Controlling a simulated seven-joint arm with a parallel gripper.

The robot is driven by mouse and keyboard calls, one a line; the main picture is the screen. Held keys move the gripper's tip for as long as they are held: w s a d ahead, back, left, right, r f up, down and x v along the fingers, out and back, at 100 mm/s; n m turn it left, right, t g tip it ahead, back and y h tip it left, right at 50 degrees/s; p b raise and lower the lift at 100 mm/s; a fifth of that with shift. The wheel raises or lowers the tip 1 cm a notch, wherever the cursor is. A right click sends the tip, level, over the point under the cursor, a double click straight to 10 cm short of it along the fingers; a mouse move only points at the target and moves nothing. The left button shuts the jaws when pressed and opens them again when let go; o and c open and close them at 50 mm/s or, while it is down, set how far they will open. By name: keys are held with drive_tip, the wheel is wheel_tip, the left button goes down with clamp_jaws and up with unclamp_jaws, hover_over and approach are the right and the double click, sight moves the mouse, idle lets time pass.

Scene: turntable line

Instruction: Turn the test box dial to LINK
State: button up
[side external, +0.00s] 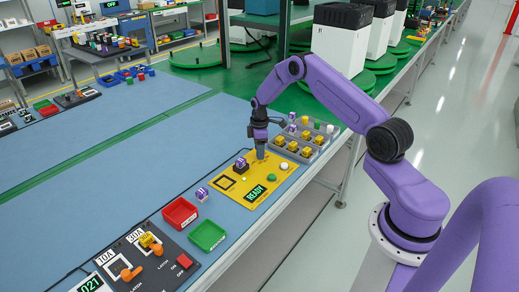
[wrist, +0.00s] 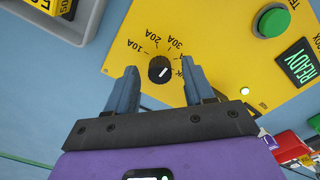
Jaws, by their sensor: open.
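The yellow test box (side external: 231,200) lies on the blue bench in the side view, and its yellow panel (wrist: 225,25) fills much of the wrist view. Its round black dial (wrist: 159,69) has a white pointer line slanting toward the upper right. The labels 10A, 20A and 30A (wrist: 175,43) arc around it; another label is mostly hidden behind the right finger, only its end showing. My gripper (wrist: 161,72) is open, with one finger on each side of the dial and gaps visible between. In the side view my gripper (side external: 260,153) points down over the box's far end and hides the dial.
The box carries a lit READY display (wrist: 299,63) and a green button (wrist: 272,21). A grey tray (side external: 311,152) of yellow and other parts stands just beyond. Red (side external: 180,225) and green (side external: 222,236) bins and a dark fixture sit nearer. The bench left is mostly clear.

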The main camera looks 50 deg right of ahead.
drive_tip(key=shift+c, duration=0.3)
clamp_jaws()
drive_tip(key=m, duration=0.4)
drive_tip(key=shift+m, duration=0.3)
drive_tip(key=m, duration=0.9)
drive_tip(key=shift+m, duration=2.2)
